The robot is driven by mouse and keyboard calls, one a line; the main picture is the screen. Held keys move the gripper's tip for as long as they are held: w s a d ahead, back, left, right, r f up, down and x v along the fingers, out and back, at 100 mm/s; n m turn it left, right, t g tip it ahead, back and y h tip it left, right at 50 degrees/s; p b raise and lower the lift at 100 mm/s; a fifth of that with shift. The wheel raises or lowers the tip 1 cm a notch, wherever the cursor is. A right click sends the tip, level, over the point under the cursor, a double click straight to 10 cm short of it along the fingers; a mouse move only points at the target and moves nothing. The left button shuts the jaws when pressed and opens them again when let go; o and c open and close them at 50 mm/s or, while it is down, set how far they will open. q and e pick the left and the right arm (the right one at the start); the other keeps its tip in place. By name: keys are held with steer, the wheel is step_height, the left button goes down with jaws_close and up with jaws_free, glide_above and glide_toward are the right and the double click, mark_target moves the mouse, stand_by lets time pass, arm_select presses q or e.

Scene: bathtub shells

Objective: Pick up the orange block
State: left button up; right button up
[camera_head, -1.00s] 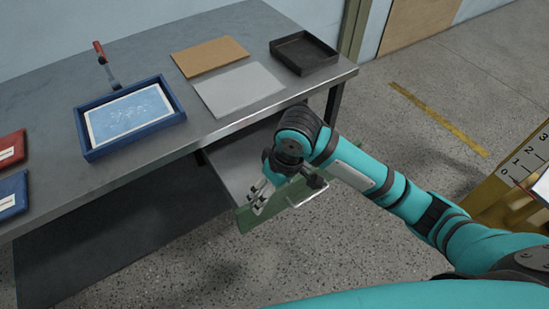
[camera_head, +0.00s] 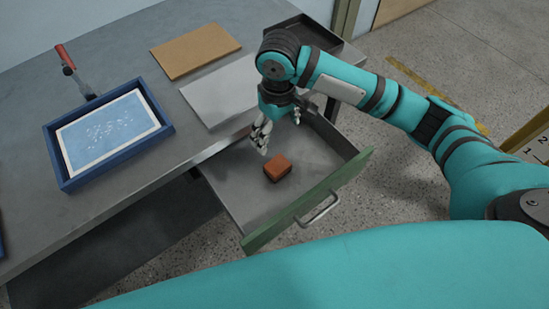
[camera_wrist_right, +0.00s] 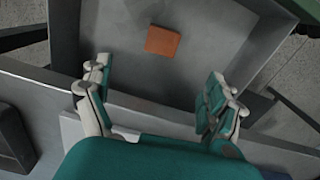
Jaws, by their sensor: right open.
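The orange block (camera_head: 277,168) lies on the floor of an open drawer (camera_head: 240,195) with a green front. It also shows in the right wrist view (camera_wrist_right: 162,41), beyond the fingertips and between their lines. My right gripper (camera_head: 278,137) is above the drawer, toward its table side, apart from the block. Its fingers (camera_wrist_right: 158,95) are spread, with nothing between them. My left gripper is in neither view.
The drawer's green front (camera_head: 310,200) has a metal handle (camera_head: 318,211). On the grey table (camera_head: 165,205) are a blue tray (camera_head: 66,183) with a blue-white sheet, a brown board (camera_head: 195,50), a pale plate (camera_head: 222,92) and a black tray (camera_head: 310,35). Drawer walls surround the block.

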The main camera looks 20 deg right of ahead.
glide_above(278, 165)
step_height(278, 165, down, 8)
steer(key=shift+r+b, duration=0.2)
steer(key=shift+b, duration=0.15)
step_height(278, 165, down, 4)
steer(key=shift+f, duration=0.15)
step_height(278, 165, down, 4)
steer(key=shift+r+b, duration=0.2)
steer(key=shift+b, duration=0.15)
steer(key=shift+f, duration=0.3)
steer(key=shift+r, duration=0.1)
steer(key=c, duration=1.3)
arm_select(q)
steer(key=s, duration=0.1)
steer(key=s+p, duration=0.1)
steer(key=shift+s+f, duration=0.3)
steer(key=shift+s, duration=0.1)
arm_select(e)
step_height(278, 165, up, 10)
steer(key=shift+c, duration=0.2)
